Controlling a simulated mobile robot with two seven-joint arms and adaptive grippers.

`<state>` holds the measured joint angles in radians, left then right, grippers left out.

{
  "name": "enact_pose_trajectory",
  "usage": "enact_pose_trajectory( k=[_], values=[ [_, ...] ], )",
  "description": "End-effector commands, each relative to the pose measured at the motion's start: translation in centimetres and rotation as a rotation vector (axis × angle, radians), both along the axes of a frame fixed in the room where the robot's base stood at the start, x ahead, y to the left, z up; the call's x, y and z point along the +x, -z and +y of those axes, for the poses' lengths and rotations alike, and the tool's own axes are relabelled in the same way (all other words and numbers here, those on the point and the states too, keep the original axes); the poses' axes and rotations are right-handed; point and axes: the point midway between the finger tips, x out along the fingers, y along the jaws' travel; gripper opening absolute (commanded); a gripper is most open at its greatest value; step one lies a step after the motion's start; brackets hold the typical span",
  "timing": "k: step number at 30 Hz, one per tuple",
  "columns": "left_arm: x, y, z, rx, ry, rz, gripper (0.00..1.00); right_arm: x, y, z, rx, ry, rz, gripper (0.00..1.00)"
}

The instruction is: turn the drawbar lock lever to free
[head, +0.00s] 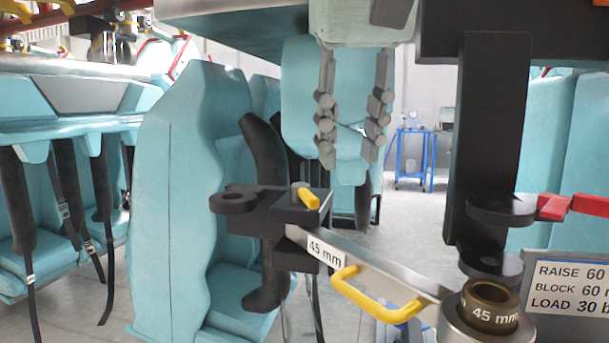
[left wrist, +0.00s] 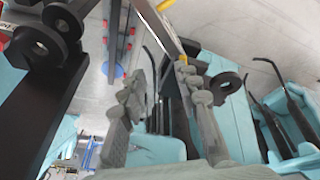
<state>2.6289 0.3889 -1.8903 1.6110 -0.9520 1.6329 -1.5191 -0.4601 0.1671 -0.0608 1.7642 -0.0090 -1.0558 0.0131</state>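A short yellow lever (head: 308,198) sits on a grey pivot on top of the black drawbar block (head: 270,205). It points toward the lower right in the head view. A metal drawbar (head: 375,270) labelled 45 mm runs from the block, with a larger yellow handle (head: 375,300) on its side. My left gripper (head: 348,150) hangs from above, fingers spread and empty, above and right of the lever in the picture. In the left wrist view the gripper (left wrist: 165,75) is open, and a bit of yellow (left wrist: 183,58), probably the lever, shows by the right fingertip. My right gripper is out of view.
A black upright bracket with lugs (head: 490,130) stands right of the gripper. Below it is a brass 45 mm bush (head: 490,305), beside a sign (head: 570,290) and red arms (head: 575,205). Teal seats (head: 185,200) stand close on the left. A blue cart (head: 415,155) is farther back.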

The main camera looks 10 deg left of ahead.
Motion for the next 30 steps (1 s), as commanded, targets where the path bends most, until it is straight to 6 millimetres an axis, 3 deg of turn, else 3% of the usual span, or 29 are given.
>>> enact_pose_trajectory(
  k=[5,19,30],
  values=[
    [-0.3,-1.5,2.8,0.104,-0.021,-0.009,0.32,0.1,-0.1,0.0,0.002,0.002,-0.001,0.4],
    [1.8,4.5,4.1,0.106,-0.021,-0.007,0.32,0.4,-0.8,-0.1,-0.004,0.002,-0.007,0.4],
    [2.2,5.6,4.3,0.104,-0.02,-0.007,0.32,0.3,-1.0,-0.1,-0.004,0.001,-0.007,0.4]
  ],
)
